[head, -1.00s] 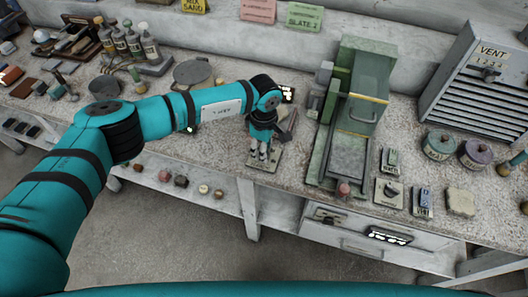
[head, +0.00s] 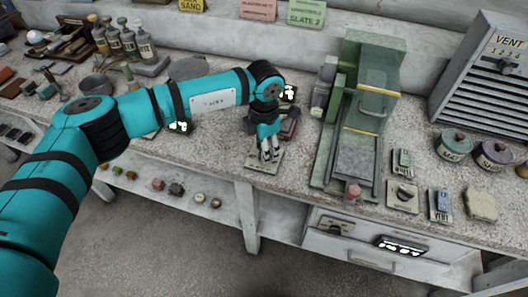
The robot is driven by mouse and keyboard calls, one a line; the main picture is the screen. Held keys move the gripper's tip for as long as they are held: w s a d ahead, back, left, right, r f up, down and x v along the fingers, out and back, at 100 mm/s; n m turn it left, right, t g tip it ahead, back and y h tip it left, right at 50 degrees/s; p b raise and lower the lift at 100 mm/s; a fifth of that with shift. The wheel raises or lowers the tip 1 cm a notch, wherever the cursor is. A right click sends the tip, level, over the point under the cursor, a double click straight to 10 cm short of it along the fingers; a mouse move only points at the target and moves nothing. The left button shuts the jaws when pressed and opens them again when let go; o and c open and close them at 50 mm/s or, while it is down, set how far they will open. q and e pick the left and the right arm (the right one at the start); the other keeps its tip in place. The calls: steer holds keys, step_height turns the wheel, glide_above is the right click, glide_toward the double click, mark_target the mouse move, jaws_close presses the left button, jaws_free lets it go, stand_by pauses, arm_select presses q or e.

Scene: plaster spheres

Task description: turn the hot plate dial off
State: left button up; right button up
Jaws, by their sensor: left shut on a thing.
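My left gripper (head: 268,156) points down over a small pale plate (head: 262,168) at the front edge of the bench. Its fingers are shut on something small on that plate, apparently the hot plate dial. The fingers hide the dial, so I cannot read its setting. My left arm reaches across the bench from the left. A dark block-like thing (head: 291,122) sits behind and to the right of the gripper, partly covered by it. My right gripper is not in view.
A green machine (head: 360,120) stands just right of the gripper. Small panels with a dial (head: 404,196) and a switch (head: 440,205) lie further right, near a grey vent box (head: 485,75) and two lidded pots. Bottles (head: 125,45) stand back left. A drawer (head: 350,240) is below.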

arm_select(q)
steer(key=n+b, duration=0.3)
steer(key=n, duration=0.3)
steer(key=shift+f+b, duration=0.1)
steer(key=shift+b, duration=0.3)
steer(key=n+b, duration=0.2)
steer(key=n, duration=0.3)
steer(key=shift+n, duration=0.3)
steer(key=o, duration=1.2)
steer(key=shift+c, duration=0.2)
step_height(320, 180, up, 12)
